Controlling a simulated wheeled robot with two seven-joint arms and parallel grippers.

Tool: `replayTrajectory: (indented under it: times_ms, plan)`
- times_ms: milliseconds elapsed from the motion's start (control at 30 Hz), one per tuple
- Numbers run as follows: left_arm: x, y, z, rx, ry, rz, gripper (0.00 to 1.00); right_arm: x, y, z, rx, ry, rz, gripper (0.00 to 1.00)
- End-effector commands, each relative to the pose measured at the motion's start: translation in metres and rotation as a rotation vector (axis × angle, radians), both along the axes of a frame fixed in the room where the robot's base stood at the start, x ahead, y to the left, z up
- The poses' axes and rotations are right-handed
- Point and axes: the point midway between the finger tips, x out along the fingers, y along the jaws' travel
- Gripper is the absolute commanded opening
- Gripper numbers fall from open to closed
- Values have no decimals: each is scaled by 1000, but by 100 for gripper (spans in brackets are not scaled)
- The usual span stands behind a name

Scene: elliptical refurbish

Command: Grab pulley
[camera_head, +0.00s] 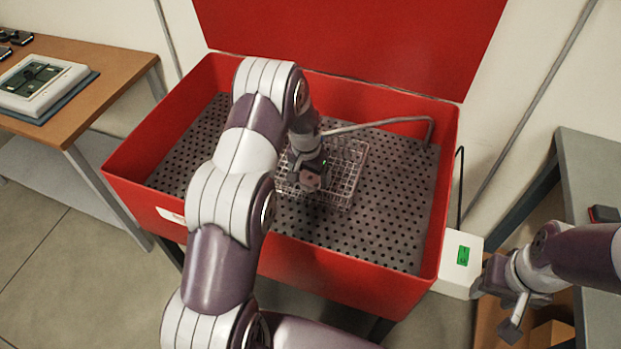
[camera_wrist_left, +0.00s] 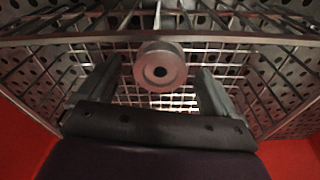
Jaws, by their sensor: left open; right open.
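The pulley, a small grey metal disc with a dark centre hole (camera_wrist_left: 160,66), shows in the left wrist view at the wire basket (camera_wrist_left: 240,60). My left gripper (camera_head: 300,185) is down at the basket (camera_head: 352,178) inside the red tank in the head view. In the left wrist view its two fingers are open, one on each side of the pulley, with visible gaps. In the head view my arm and gripper hide much of this spot. My right gripper (camera_head: 513,315) is open and empty at the right, outside the tank.
The red tank (camera_head: 345,290) has high walls, a perforated dark floor and a raised lid (camera_head: 360,40). A grey hose (camera_head: 385,122) runs to the basket area. A wooden table (camera_head: 105,75) stands left, a grey table (camera_head: 590,160) right. A white box (camera_head: 457,262) sits beside the tank.

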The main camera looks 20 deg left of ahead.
Motion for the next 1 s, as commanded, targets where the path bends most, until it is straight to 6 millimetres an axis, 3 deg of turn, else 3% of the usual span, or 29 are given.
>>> replayTrajectory:
  times_ms: [233,400,500,767,1000]
  plan:
    - [1,0,-3,1,-2,0,89,0,0,0,0,0,0,49]
    - [1,0,-2,1,-2,-1,34,0,0,0,0,0,0,49]
    - [1,0,-2,1,-2,-1,23,0,0,0,0,0,0,49]
    - [1,0,2,1,-3,-1,23,0,0,-1,0,0,0,49]
    - [2,0,35,1,-7,-2,23,0,0,-4,0,0,0,49]
